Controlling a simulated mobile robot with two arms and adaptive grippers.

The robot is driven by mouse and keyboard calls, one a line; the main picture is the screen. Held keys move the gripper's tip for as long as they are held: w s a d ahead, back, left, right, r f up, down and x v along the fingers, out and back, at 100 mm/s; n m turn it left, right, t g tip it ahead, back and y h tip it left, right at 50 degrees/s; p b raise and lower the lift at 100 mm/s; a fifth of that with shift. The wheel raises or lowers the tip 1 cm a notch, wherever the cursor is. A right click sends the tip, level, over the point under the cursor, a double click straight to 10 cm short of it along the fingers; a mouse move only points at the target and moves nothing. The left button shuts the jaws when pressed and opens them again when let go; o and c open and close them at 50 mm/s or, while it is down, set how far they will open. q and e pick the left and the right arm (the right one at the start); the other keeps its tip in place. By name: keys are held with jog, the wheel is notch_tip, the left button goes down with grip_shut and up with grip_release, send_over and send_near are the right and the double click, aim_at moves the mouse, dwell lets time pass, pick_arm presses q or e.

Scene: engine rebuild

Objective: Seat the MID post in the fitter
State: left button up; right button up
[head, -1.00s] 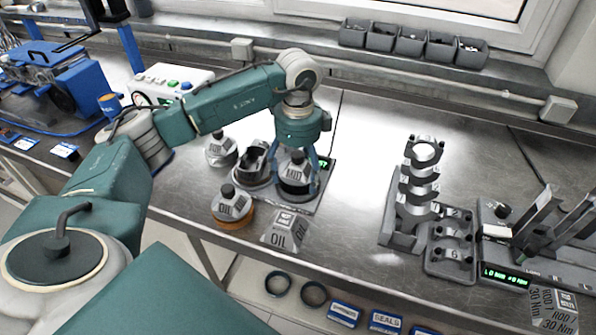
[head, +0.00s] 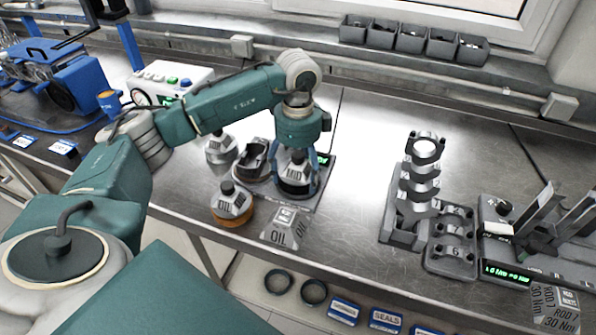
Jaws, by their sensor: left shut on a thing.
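The MID post (head: 294,172) is a grey, knobbed piece with a dark round lower part, marked MID on its side. My left gripper (head: 297,183) points down over it with its fingers on either side, shut on it. The post looks upright at the right-hand place of the fitter (head: 314,196), a flat plate with a small green display behind. I cannot tell whether its underside touches the fitter, as the fingers hide part of it. My right gripper is not in view.
A numbered cap rack (head: 405,225) is at the right. The bench between is clear.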

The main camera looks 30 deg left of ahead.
aim_at(298, 154)
pick_arm(q)
jog(key=o, duration=1.5)
jog(key=shift+o, duration=0.7)
jog(key=shift+r+p, duration=2.35)
jog(key=shift+r, duration=0.8)
